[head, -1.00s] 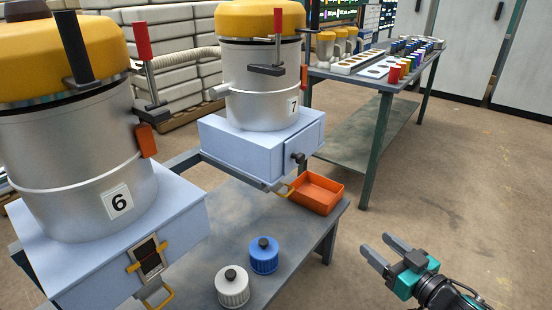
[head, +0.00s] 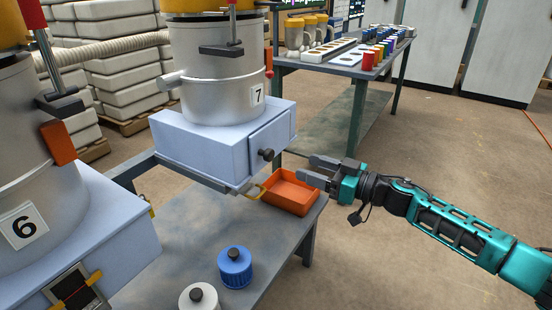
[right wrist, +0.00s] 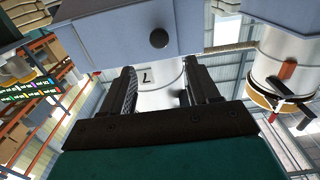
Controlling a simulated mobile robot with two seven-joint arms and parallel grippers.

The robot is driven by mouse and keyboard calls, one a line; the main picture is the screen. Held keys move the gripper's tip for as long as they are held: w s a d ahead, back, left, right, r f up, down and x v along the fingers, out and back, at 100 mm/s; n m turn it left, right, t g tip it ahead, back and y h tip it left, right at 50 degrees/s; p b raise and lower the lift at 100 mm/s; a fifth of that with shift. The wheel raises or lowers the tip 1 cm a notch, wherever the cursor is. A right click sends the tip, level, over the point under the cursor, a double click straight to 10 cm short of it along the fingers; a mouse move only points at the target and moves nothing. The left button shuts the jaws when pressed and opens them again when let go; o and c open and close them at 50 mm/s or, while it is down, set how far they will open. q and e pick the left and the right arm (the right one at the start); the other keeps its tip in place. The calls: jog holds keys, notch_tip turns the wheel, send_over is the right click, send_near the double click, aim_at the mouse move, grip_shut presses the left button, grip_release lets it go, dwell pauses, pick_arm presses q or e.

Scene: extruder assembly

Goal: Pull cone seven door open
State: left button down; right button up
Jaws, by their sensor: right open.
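Cone seven (head: 222,92) is a silver cylinder labelled 7 on a pale blue box (head: 200,145). The box's door (head: 271,138) is on its right-hand face and looks shut, with a black knob (head: 266,154). My right gripper (head: 312,168) is open and empty, to the right of the knob and above the orange tray, apart from both. In the right wrist view, the two dark fingers (right wrist: 158,90) are spread, and the knob (right wrist: 159,38) shows beyond them, roughly centred between them. The label 7 (right wrist: 147,77) shows upside down there. My left gripper is not in view.
An orange tray (head: 291,207) sits on the table's right end below the door. A blue-lidded jar (head: 236,270) and a white one (head: 198,298) stand nearer. Cone six (head: 35,190) is at left. A back table (head: 290,66) holds coloured cups. Floor on the right is clear.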

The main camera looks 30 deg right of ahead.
aim_at(272, 155)
jog(key=b+x, duration=0.1)
jog(key=x, duration=0.8)
jog(key=shift+w+a, duration=0.2)
jog(key=shift+w, duration=0.15)
grip_shut()
dwell(0.4)
